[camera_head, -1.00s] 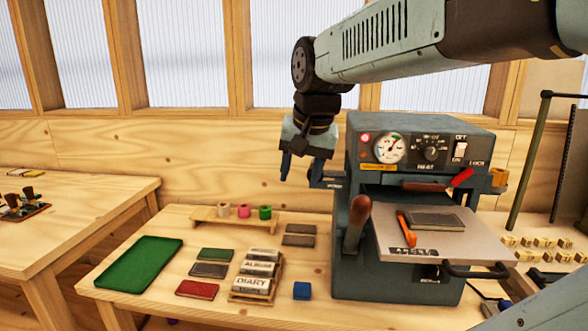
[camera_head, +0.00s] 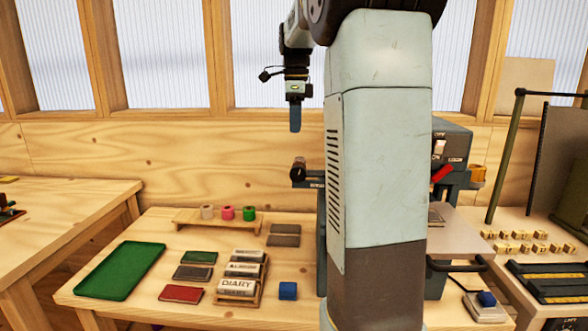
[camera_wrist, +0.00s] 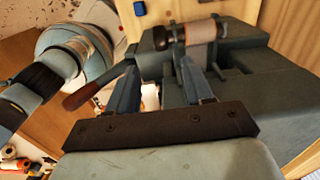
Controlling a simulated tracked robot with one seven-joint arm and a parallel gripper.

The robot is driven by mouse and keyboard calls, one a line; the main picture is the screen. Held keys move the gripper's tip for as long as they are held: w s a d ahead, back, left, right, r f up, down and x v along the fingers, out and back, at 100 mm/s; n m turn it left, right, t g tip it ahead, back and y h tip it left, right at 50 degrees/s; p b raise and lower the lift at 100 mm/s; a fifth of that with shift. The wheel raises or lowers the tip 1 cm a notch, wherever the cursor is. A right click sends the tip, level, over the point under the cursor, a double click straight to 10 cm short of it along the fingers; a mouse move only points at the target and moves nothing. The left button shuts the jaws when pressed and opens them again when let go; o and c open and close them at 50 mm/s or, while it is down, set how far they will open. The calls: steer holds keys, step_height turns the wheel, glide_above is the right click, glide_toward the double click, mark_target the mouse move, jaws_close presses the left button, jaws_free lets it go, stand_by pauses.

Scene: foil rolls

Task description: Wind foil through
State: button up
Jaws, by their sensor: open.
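The grey foil stamping machine (camera_head: 452,148) stands on the bench, mostly hidden behind my arm in the head view. A dark spindle end (camera_head: 299,169) sticks out from its left side. My gripper (camera_head: 295,128) points down above that spindle, apart from it. In the wrist view, my gripper (camera_wrist: 158,66) has its two blue fingers spread and nothing between them. A pale copper-brown foil band (camera_wrist: 202,34) shows on the machine beyond the right finger. A tan roll (camera_head: 478,173) sits on the machine's right side. Cream (camera_head: 207,212), pink (camera_head: 228,213) and green (camera_head: 249,213) rolls stand on a small rack.
A green tray (camera_head: 122,270), several small books, a wooden holder of type blocks (camera_head: 242,284) and a blue block (camera_head: 288,290) lie on the bench left of the machine. A dark-red lever (camera_wrist: 85,97) projects beside my gripper in the wrist view.

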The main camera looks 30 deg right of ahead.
mark_target(296, 166)
step_height(296, 166, down, 14)
steer(key=shift+r, duration=0.1)
stand_by(0.5)
steer(key=shift+c, duration=0.4)
steer(key=shift+r, duration=0.1)
jaws_close()
steer(key=shift+d, duration=0.1)
